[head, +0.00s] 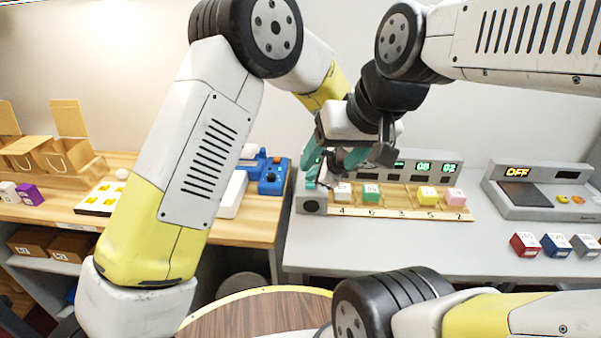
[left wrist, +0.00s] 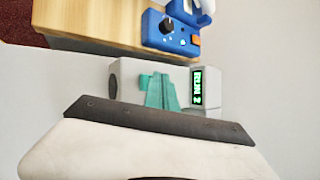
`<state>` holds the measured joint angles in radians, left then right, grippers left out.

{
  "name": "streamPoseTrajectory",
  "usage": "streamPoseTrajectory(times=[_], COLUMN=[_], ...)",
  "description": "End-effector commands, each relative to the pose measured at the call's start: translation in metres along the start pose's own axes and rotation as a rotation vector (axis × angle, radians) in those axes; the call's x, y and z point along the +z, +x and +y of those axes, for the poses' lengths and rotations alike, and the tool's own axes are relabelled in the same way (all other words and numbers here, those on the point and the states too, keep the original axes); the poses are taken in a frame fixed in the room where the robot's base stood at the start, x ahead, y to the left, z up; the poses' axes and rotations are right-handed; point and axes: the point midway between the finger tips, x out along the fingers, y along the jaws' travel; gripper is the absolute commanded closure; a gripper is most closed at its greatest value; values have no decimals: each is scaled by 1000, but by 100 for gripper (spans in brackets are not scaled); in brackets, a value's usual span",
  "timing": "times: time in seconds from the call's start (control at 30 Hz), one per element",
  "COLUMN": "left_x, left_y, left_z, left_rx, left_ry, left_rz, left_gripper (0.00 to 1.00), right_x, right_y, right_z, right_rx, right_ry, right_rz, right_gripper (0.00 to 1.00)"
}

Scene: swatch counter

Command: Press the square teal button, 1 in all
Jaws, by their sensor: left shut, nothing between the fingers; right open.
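A blue console (head: 272,175) stands on the wooden counter left of the grey display unit. My left gripper (head: 313,170) is shut and empty over the left end of the grey unit, right of the console. Its teal fingers (left wrist: 160,92) show in the left wrist view, apart from the console. My right gripper (head: 365,155) is open beside it; the two overlap in the head view, partly hiding each other.
The grey display unit (head: 312,207) has a rack with several coloured cubes in front. A second grey device (head: 535,203) reading OFF stands at right, with red, blue and grey cubes before it. Boxes and a white tray are at left. The grey counter front (head: 370,250) is clear.

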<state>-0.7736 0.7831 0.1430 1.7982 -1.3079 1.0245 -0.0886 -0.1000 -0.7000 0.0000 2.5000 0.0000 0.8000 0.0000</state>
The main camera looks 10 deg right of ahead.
Motion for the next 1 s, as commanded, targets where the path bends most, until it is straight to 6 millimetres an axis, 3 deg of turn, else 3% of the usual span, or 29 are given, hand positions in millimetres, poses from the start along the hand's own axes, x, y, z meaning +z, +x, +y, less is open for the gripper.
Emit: streamPoseTrajectory(times=[1.0], left_x=[-5], left_y=[7], left_z=[5], left_rx=[0], left_ry=[1], left_rz=[1], left_gripper=[100], right_x=[0], right_y=[0], right_z=[0], right_rx=[0], right_ry=[0], right_rz=[0], right_gripper=[33])
